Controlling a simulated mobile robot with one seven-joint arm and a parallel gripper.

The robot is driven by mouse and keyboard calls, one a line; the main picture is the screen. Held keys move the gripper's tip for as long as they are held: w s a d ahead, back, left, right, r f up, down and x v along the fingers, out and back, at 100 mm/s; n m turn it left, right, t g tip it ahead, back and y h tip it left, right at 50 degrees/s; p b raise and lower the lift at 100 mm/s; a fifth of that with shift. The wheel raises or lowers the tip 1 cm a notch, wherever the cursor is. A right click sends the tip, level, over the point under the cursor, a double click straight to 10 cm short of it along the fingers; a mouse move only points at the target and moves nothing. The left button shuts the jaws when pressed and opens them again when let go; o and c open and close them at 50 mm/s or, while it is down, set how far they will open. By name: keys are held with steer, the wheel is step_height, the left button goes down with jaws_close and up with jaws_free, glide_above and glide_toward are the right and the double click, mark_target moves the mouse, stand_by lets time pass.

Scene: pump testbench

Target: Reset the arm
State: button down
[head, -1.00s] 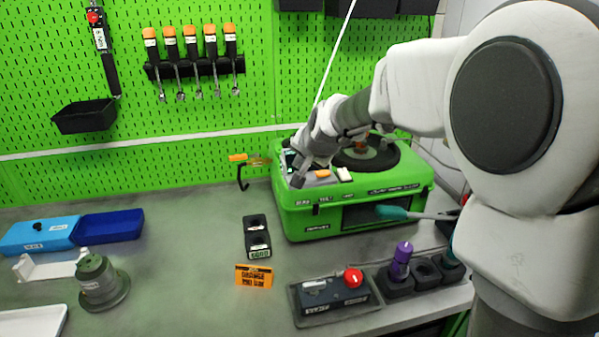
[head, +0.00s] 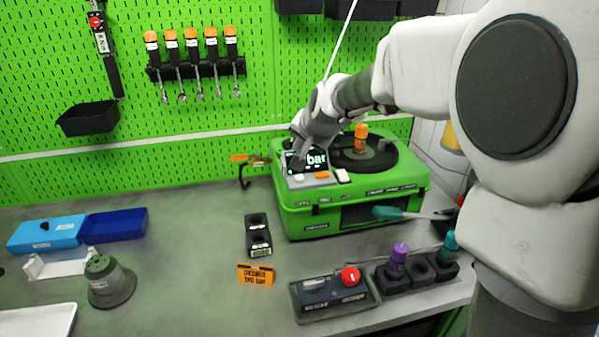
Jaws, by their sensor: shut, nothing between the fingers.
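My arm reaches in from the right, and my gripper (head: 300,150) hangs over the back left part of the green pump testbench (head: 310,225). Its fingers point down in front of the small display (head: 318,163), which reads "bar" and is partly covered by them. The fingers look closed and hold nothing that I can see. I cannot tell whether the fingertips touch the display housing. An orange-topped part (head: 361,138) stands on the dark round plate (head: 372,160) of the testbench.
On the bench stand a black two-hole holder (head: 257,235), an orange sign (head: 256,275), a box with a red button (head: 335,297) and a holder with purple and teal tools (head: 415,272). A grey pump-like part (head: 108,282) and blue box (head: 45,235) are left. The middle left is clear.

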stand_by(0.5)
steer(key=s+d+n+g+h, duration=0.1)
steer(key=s+d, duration=0.3)
steer(key=s, duration=0.7)
steer(key=s+d+n+g, duration=0.1)
steer(key=s+d, duration=0.3)
steer(key=s, duration=0.7)
steer(key=s+d+n+g+h, duration=0.1)
steer(key=s+d+n, duration=0.2)
steer(key=s, duration=0.9)
steer(key=shift+d+n+h, duration=0.3)
steer(key=shift+d, duration=0.2)
